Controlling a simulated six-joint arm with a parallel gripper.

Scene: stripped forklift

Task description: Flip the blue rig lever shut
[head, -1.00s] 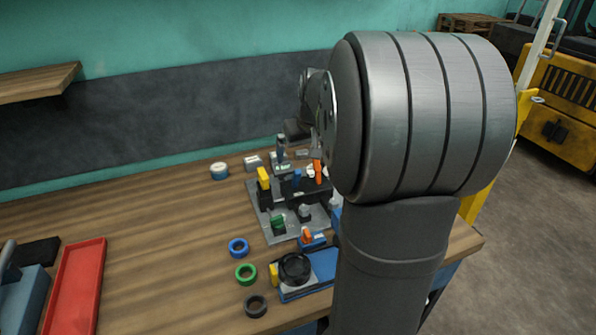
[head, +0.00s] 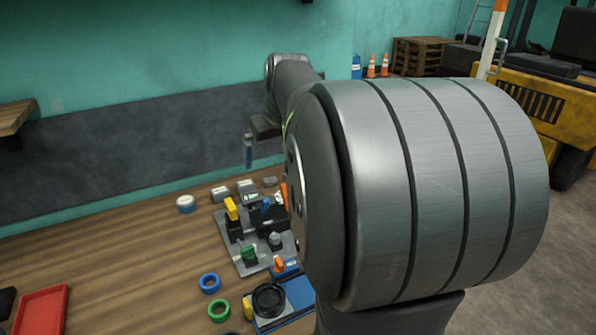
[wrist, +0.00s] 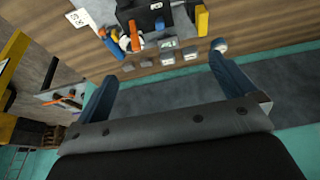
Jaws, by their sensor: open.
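The blue rig lever (head: 266,206) stands upright on a black block of the rig, right of the yellow lever (head: 232,208). The rig sits on a grey plate (head: 246,265) on the bench. My gripper (head: 248,152) hangs above and behind the rig, against the wall, clear of the lever. In the wrist view my gripper (wrist: 166,84) shows two dark blue fingers spread wide with nothing between them. The rig's black block (wrist: 147,17) is at the top edge there, beyond the fingertips.
An orange lever (head: 284,194), partly behind my arm, and a green part (head: 248,253) are also on the rig. A blue ring (head: 209,283), green ring (head: 219,310) and tape roll (head: 186,203) lie on the bench. The bench's left middle is clear.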

